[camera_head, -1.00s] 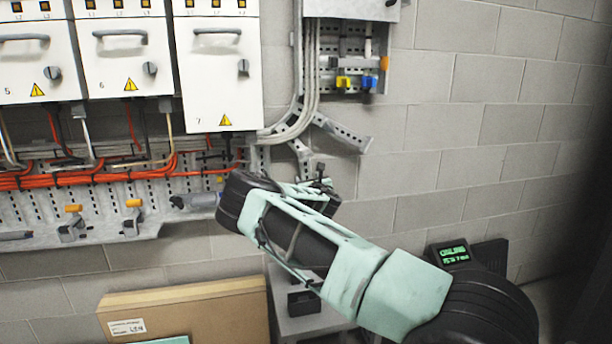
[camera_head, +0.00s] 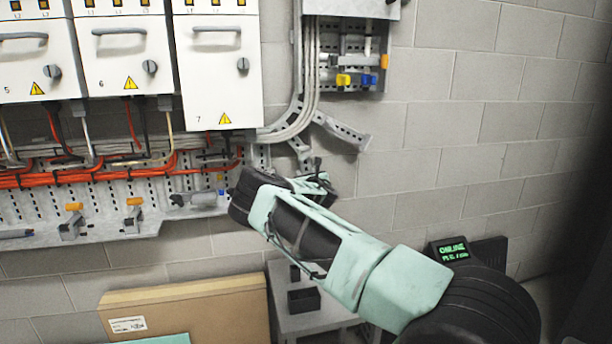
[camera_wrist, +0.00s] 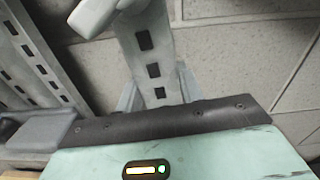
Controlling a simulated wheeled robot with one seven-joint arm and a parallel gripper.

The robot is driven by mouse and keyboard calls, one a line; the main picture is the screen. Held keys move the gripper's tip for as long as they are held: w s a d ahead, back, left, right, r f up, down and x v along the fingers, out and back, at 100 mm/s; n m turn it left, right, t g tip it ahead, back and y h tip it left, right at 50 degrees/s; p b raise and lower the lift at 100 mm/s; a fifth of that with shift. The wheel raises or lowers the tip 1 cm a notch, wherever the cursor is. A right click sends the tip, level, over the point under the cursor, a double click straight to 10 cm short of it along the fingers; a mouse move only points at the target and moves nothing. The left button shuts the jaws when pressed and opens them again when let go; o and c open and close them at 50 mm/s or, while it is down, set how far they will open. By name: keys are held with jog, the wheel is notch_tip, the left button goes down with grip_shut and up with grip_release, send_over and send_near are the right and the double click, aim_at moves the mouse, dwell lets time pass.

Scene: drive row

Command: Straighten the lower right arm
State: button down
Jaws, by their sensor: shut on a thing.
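The upper slotted metal arm (camera_head: 343,131) angles down to the right from the grey rail beside cabinet 7. The lower right arm is mostly hidden behind my wrist in the head view. In the wrist view a grey slotted bar (camera_wrist: 146,42), which looks like this lower arm, runs from the top down between my fingers. My gripper (camera_wrist: 157,92) is shut on it, with one pale finger on each side. In the head view my fingertips are hidden by my own wrist.
White cabinets (camera_head: 219,70) hang at upper left, with orange cables (camera_head: 95,172) on a perforated rail below. An open terminal box (camera_head: 352,58) is above. A cardboard box (camera_head: 190,310) and a grey stand (camera_head: 318,322) are below. The block wall at right is clear.

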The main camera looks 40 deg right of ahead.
jog(key=shift+s+d+f+n+b, duration=0.15)
jog(key=shift+d+f+n+b, duration=0.2)
jog(key=shift+b, duration=0.85)
jog(key=n+b, duration=0.1)
jog(key=b, duration=0.1)
jog(key=d+n+b, duration=0.1)
jog(key=b, duration=0.1)
jog(key=shift+s+r, duration=0.2)
jog(key=shift+s, duration=0.2)
jog(key=n+b, duration=0.1)
jog(key=d+r+n+b, duration=0.1)
jog(key=b, duration=0.1)
jog(key=shift+s+d+n+b, duration=0.2)
jog(key=shift+s+n+b, duration=0.1)
jog(key=shift+s, duration=0.1)
jog(key=shift+s+d+r+n+b, duration=0.15)
jog(key=shift+d+r+n+b, duration=0.1)
jog(key=shift+r+n+b, duration=0.3)
jog(key=c, duration=0.9)
grip_release()
jog(key=shift+s, duration=0.1)
jog(key=b+v, duration=0.1)
jog(key=v, duration=1.6)
jog(key=shift+a, duration=0.2)
